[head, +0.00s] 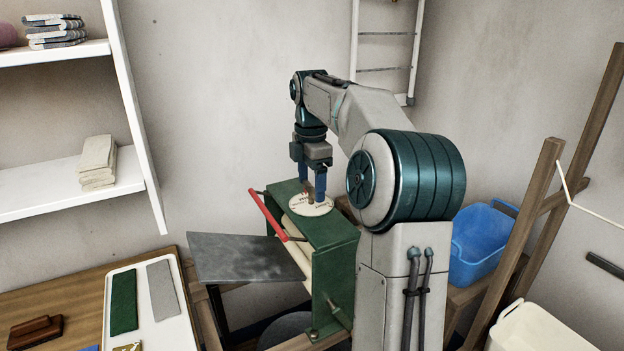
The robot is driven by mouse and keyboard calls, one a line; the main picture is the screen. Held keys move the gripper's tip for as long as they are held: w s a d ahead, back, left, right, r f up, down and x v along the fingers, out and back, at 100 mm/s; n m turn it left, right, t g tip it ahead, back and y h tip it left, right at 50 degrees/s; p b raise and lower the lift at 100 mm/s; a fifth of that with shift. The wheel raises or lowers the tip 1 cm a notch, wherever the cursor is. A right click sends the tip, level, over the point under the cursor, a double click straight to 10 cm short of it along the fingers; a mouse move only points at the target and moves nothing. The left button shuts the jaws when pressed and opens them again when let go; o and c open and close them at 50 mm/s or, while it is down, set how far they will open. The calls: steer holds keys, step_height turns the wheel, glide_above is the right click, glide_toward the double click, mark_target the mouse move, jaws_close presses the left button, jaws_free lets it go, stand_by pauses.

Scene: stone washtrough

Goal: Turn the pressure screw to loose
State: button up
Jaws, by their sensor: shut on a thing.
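The pressure screw's round cream dial (300,209) with dark lettering lies on top of the green mangle frame (335,240). My gripper (313,194) points straight down over the dial, its two blue fingers reaching to just above it. It is shut on the small brown pressure screw handle (309,187) at the dial's middle, which is mostly hidden by the fingers. I cannot read which marking the screw points to. A red crank handle (268,214) sticks out on the mangle's left side, near the pale rollers (297,254).
A grey board (240,258) juts out left of the mangle. A white tray with cloths (180,328) lies on the wooden table at lower left. A blue basket (480,245) and a wooden rack (530,230) stand at the right. White shelves (75,190) are at the left.

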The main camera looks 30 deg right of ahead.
steer(key=m+p, duration=0.2)
steer(key=m, duration=0.1)
steer(key=shift+r, duration=0.2)
steer(key=m+p, duration=0.1)
steer(key=m, duration=0.2)
steer(key=shift+m+p, duration=0.3)
steer(key=shift+p, duration=0.1)
steer(key=m+p, duration=0.2)
steer(key=m, duration=0.4)
steer(key=m+p, duration=0.2)
steer(key=m, duration=0.5)
steer(key=shift+m, duration=0.3)
steer(key=m+p, duration=0.1)
steer(key=m, duration=0.5)
steer(key=shift+p, duration=0.3)
steer(key=m+p, duration=0.1)
steer(key=m, duration=0.6)
steer(key=shift+m+p, duration=0.3)
steer(key=m+p, duration=0.1)
steer(key=m, duration=0.5)
steer(key=shift+p, duration=0.4)
steer(key=m+p, duration=0.1)
steer(key=m, duration=0.3)
steer(key=m+p, duration=0.2)
steer(key=m, duration=0.1)
steer(key=shift+m, duration=0.3)
steer(key=m+p, duration=0.2)
steer(key=m, duration=0.3)
steer(key=shift+m, duration=0.3)
steer(key=shift+f, duration=0.1)
